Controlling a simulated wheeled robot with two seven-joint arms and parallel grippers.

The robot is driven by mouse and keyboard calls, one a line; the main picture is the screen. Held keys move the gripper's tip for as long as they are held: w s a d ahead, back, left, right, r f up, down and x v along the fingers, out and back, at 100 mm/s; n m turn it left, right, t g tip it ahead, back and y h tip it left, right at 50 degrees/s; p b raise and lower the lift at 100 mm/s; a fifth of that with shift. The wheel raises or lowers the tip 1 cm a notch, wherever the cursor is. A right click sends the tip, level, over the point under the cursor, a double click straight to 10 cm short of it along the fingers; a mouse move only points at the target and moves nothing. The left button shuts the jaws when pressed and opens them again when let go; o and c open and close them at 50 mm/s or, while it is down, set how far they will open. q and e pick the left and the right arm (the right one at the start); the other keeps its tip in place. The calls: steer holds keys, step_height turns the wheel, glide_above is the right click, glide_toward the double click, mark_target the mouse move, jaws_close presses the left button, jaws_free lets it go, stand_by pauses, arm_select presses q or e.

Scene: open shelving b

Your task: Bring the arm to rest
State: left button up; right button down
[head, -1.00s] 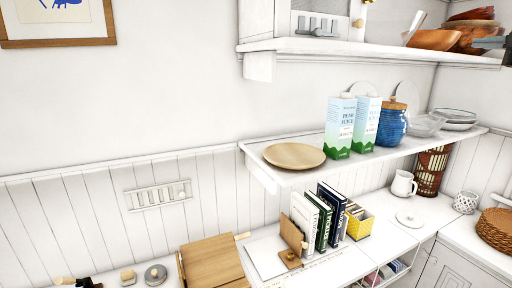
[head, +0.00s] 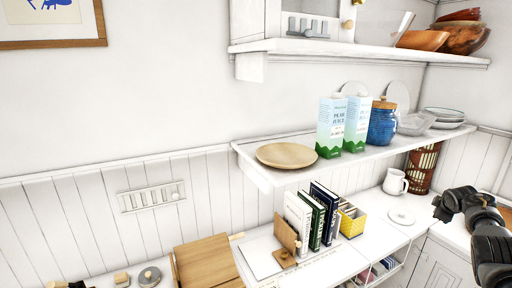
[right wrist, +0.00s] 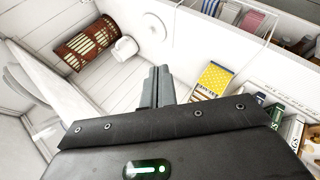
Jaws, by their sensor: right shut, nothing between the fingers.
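My right arm comes in at the right edge of the head view, dark and bent, over the lower counter. Its gripper end (head: 442,207) is at the left tip of the arm, small and dark there. In the right wrist view the two grey fingers of my right gripper (right wrist: 157,84) are together, with nothing between them. They point over the white counter, apart from the mug and the books. My left gripper is not in view.
The middle shelf (head: 300,174) holds a wooden plate (head: 290,155), juice cartons (head: 331,128) and a blue jar (head: 382,124). The upper shelf (head: 350,48) holds wooden bowls (head: 424,40). Below are books (head: 320,212), a yellow box (head: 352,221) and a white mug (head: 395,182).

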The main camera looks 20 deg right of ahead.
steer(key=s+d+f+g+h, duration=0.3)
steer(key=s+f, duration=1.5)
steer(key=f, duration=0.3)
steer(key=s+a+f, duration=0.1)
steer(key=s+f, duration=0.3)
steer(key=s, duration=0.4)
steer(key=s+a+f+g, duration=0.1)
steer(key=s+f, duration=0.2)
steer(key=s, duration=0.5)
steer(key=s+a+f, duration=0.1)
steer(key=s+f, duration=0.3)
steer(key=s, duration=0.4)
steer(key=s+a+f+m+g+y, duration=0.1)
steer(key=s+a+f+y, duration=0.15)
steer(key=a+f, duration=0.9)
steer(key=s+a+f+m+y, duration=0.1)
steer(key=s+a+f+y, duration=0.15)
steer(key=a+f, duration=0.95)
steer(key=s+a+f+m+y, duration=0.1)
steer(key=s+a+f+y, duration=0.1)
steer(key=a, duration=1.7)
steer(key=s+a+f+y, duration=0.1)
steer(key=a+f+y, duration=0.15)
steer(key=a, duration=1.55)
step_height(320, 180, down, 12)
steer(key=a+b, duration=0.1)
steer(key=b, duration=1)
steer(key=shift+r+g, duration=0.25)
steer(key=shift+g, duration=0.15)
